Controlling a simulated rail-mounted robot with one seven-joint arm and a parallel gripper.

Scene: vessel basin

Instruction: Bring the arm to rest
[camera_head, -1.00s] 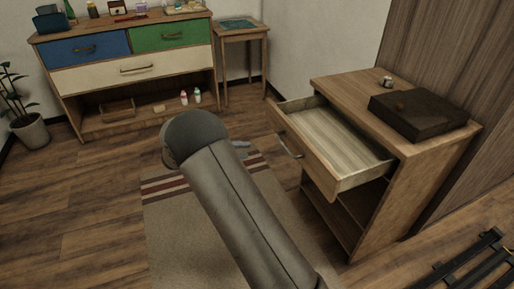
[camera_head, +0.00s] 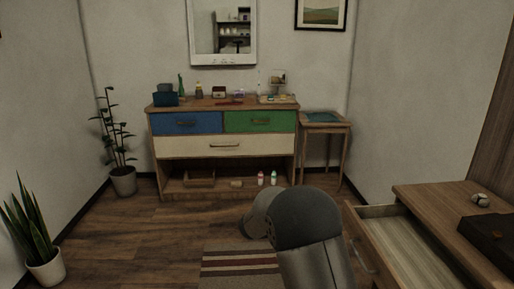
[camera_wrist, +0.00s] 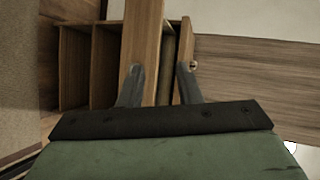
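My gripper (camera_wrist: 161,68) shows in the wrist view with its two grey fingers apart and nothing clearly held between them. Behind the fingers are wooden boards of a shelf unit (camera_wrist: 75,65), and I cannot tell how far away they are. In the head view my grey arm rises from the bottom edge right of the middle. My gripper is out of sight there. The open drawer (camera_head: 408,254) of the wooden cabinet (camera_head: 440,198) is to the right of my arm.
A dark box (camera_head: 495,236) lies on the cabinet top. A dresser (camera_head: 225,165) with blue, green and cream drawers stands at the back, beside a small side table (camera_head: 325,128). Potted plants (camera_head: 122,180) stand at left. A striped rug (camera_head: 238,262) lies on the floor; floor at left is clear.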

